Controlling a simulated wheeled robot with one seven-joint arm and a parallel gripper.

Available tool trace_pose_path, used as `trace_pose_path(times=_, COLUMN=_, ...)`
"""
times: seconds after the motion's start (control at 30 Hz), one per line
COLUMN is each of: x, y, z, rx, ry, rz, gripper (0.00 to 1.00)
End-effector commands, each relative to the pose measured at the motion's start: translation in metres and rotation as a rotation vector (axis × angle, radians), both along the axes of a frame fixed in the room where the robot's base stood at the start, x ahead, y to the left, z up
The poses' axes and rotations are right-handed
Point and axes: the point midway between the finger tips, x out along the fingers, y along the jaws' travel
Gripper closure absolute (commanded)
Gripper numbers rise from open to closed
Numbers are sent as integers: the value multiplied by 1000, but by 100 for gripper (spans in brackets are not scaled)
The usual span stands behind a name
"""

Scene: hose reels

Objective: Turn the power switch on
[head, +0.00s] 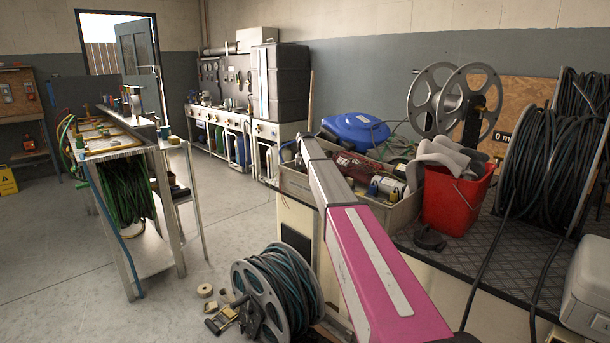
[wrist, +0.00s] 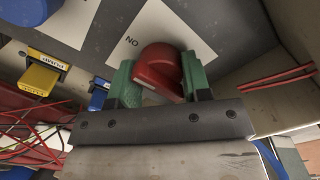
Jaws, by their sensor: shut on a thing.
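In the wrist view, a red rotary switch knob (wrist: 160,68) sits on a dark grey panel, beside a white label (wrist: 140,30) whose letters look like "NO" or an upside-down "ON". My gripper (wrist: 158,80) has green fingers, one on each side of the red knob, and is shut on it.
The wrist view shows a yellow labelled block (wrist: 40,80), a blue one (wrist: 98,95) and red wires (wrist: 30,115) close by. In the head view, a grey crate (head: 290,183) and red bucket (head: 455,200) are beside my arm. A hose reel (head: 278,290) stands on the floor.

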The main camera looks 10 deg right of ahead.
Motion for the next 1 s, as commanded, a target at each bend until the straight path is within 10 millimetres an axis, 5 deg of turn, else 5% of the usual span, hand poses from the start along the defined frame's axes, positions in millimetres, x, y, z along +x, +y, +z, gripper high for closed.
trace_pose_path(times=0.8, x=0, y=0, z=0, rx=1, ry=0, rz=-121, gripper=75)
trace_pose_path(times=0.83, x=0, y=0, z=0, rx=1, ry=0, rz=-121, gripper=42)
trace_pose_path(times=0.87, x=0, y=0, z=0, rx=1, ry=0, rz=-120, gripper=32)
trace_pose_path(times=1.0, x=0, y=0, z=0, rx=1, ry=0, rz=-119, gripper=31)
